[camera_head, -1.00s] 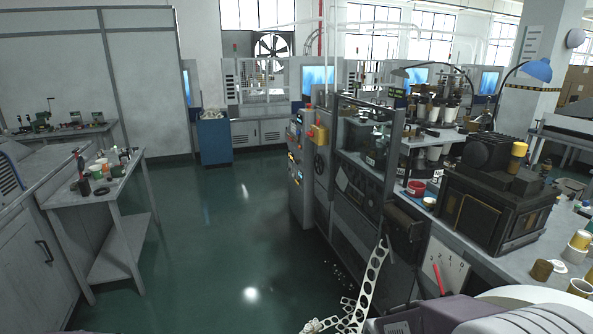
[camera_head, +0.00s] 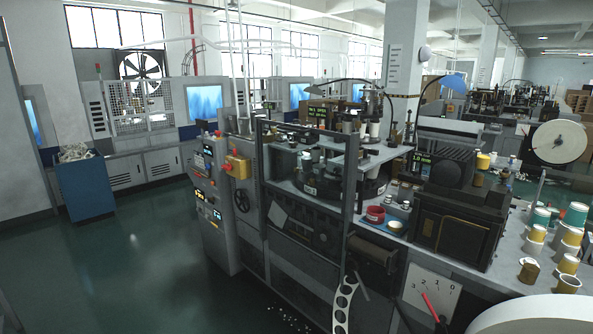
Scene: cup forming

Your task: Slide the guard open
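A cup forming machine stands at the centre right. Its guard seems to be the upright dark-framed section on its front, with a top rail (camera_head: 305,130) and a right post (camera_head: 351,175). Cups and machine parts show through the frame. I cannot tell whether a clear panel fills it or how far it is open. No handle is clear at this size. Neither of my grippers is in view.
A control cabinet (camera_head: 208,205) with lit displays stands left of the frame. A punched white strip (camera_head: 344,305) hangs at the front. A red lever (camera_head: 431,305) sits on a numbered plate. A blue bin (camera_head: 86,188) stands far left. Green floor between is open.

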